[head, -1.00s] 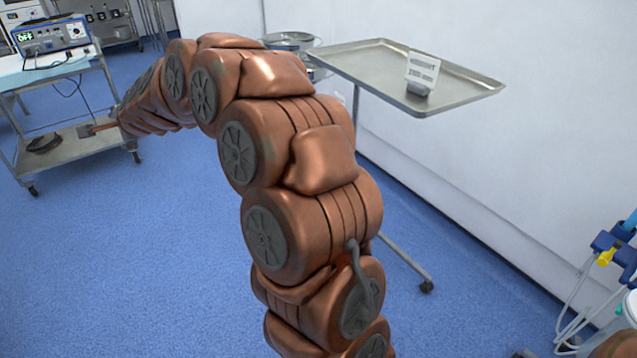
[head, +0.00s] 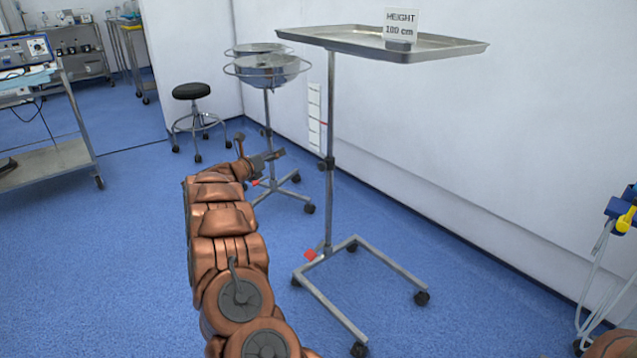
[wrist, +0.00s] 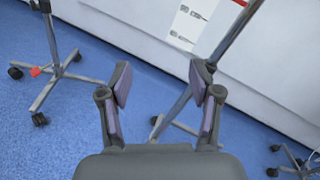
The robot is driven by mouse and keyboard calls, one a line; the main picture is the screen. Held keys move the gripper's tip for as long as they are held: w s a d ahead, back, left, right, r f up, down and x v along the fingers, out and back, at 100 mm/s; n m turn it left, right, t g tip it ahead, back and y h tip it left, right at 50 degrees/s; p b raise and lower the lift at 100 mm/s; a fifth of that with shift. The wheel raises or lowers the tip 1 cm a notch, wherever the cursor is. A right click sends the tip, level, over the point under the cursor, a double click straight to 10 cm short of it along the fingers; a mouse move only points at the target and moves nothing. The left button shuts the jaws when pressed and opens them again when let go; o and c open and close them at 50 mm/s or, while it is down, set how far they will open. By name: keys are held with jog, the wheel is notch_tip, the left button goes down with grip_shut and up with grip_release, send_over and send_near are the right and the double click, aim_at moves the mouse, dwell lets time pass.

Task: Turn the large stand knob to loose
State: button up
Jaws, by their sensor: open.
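The large stand (head: 331,90) has a flat steel tray (head: 450,46) on a tall pole and a wheeled base. A dark knob or collar (head: 326,163) sits partway up the pole; its setting is too small to read. My gripper (head: 280,154) is to the left of the pole, at about the collar's height in the picture and apart from it. In the wrist view my gripper (wrist: 161,80) is open with nothing between its fingers. The pole (wrist: 226,40) passes behind the right finger there, and that finger hides part of it.
A sign reading "HEIGHT 100 cm" (head: 401,24) stands on the tray. A smaller basin stand (head: 268,72) is behind my gripper, with a black stool (head: 191,91) to its left. A wall scale (head: 314,116) is behind the pole. Blue floor is free left of the stand's base.

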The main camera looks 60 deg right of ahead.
aim_at(320, 167)
jog(key=s+d+f+m+g+b, duration=0.2)
jog(key=s+d+f+m+g, duration=0.3)
jog(key=s, duration=0.4)
jog(key=shift+g, duration=0.3)
jog(key=shift+f+b+x, duration=0.25)
jog(key=shift+b+x, duration=0.2)
jog(key=shift+x, duration=0.6)
jog(key=shift+f+b+x, duration=0.2)
jog(key=shift+b+x, duration=0.3)
jog(key=shift+x, duration=0.55)
jog(key=shift+f+b+x, duration=0.25)
jog(key=shift+b+x, duration=0.2)
jog(key=shift+x, duration=0.6)
jog(key=c, duration=1.2)
jog(key=shift+o, duration=0.2)
